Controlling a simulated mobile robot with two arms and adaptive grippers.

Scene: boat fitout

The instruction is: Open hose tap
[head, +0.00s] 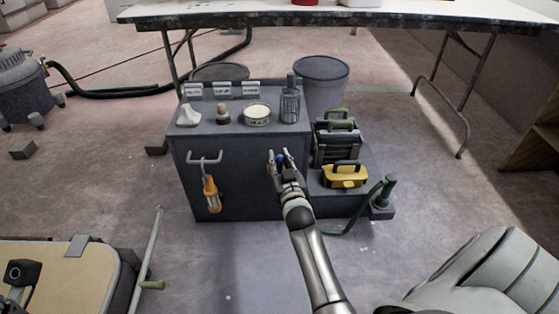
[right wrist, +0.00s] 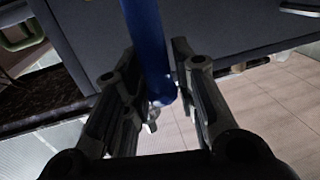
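The hose tap's blue handle (head: 280,159) shows at the front of the dark grey cabinet, partly hidden by my gripper. My right gripper (head: 281,163) is at the cabinet's right front, with the blue part between its fingers. In the right wrist view the handle is a blue bar (right wrist: 147,45) running down between the two fingers of my right gripper (right wrist: 154,58). The fingers stand apart, one on each side of the bar, very close to it on the right. A small metal piece (right wrist: 153,118) shows below the bar's end. The tap body is mostly hidden. My left gripper is not seen.
On the cabinet top (head: 235,133) stand a tin (head: 257,115), a dark bottle (head: 290,105) and small items. An orange tool (head: 211,193) hangs on its front. The floor in front is clear.

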